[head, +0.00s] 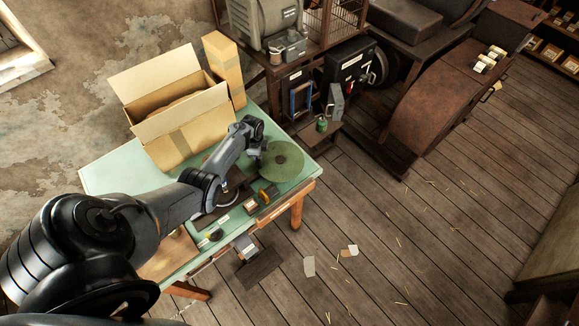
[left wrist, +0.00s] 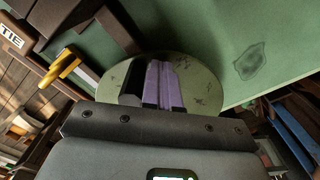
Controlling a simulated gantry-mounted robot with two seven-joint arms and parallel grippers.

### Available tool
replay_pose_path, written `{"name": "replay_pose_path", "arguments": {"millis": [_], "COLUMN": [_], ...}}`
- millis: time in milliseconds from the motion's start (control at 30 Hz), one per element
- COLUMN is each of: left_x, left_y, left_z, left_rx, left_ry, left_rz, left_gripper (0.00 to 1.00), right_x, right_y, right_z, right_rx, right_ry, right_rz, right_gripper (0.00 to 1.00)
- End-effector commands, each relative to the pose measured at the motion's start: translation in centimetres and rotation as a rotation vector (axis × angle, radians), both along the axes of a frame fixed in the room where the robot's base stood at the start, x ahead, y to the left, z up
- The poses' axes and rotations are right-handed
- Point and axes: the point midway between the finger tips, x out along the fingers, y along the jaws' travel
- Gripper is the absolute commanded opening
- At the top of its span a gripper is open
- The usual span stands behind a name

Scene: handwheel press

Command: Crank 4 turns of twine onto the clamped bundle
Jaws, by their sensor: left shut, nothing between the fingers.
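A round green disc (head: 285,162) lies at the right end of the green table. My left gripper (head: 263,155) is over its left edge. In the left wrist view the disc (left wrist: 207,88) is behind the gripper's fingers (left wrist: 163,84), which are together with nothing between them. I cannot tell whether they touch the disc. A yellow handle (head: 268,194) is near the table's front edge; it also shows in the left wrist view (left wrist: 64,66), beside a label reading "TIE" (left wrist: 12,36). I cannot make out the bundle or twine. My right gripper is not in view.
An open cardboard box (head: 180,135) stands on the table (head: 105,178) behind my left arm, with a tall carton (head: 224,68) beside it. A dark machine stand (head: 300,75) stands behind the table's right end. The wooden floor (head: 370,235) to the right is mostly clear.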

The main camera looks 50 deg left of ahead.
Motion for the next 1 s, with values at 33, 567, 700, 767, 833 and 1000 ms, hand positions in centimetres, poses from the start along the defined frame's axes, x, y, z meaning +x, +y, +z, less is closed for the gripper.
{"name": "replay_pose_path", "arguments": {"millis": [33, 567, 700, 767, 833, 1000], "left_x": [-0.4, -1.2, -0.6, -0.2, 0.3, 1.8], "left_y": [-0.6, -7.0, -8.7, -9.4, -10.1, -11.8], "left_z": [0.6, 0.2, 0.1, 0.0, 0.0, -0.2], "left_rx": [-0.002, -0.002, -0.002, -0.001, -0.001, -0.001], "left_ry": [0.005, 0.003, 0.001, 0.000, 0.000, 0.000], "left_rz": [-0.001, -0.004, -0.003, -0.003, -0.002, -0.002], "left_gripper": [0.00, 0.00, 0.00, 0.00, 0.00, 0.00], "right_x": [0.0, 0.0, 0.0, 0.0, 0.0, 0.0], "right_y": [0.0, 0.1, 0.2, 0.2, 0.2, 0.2], "right_z": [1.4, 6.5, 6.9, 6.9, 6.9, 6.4], "right_rx": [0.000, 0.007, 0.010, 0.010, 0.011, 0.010], "right_ry": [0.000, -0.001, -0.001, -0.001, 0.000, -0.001], "right_rz": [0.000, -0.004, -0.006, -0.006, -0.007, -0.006], "right_gripper": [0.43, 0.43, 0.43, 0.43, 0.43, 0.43]}}
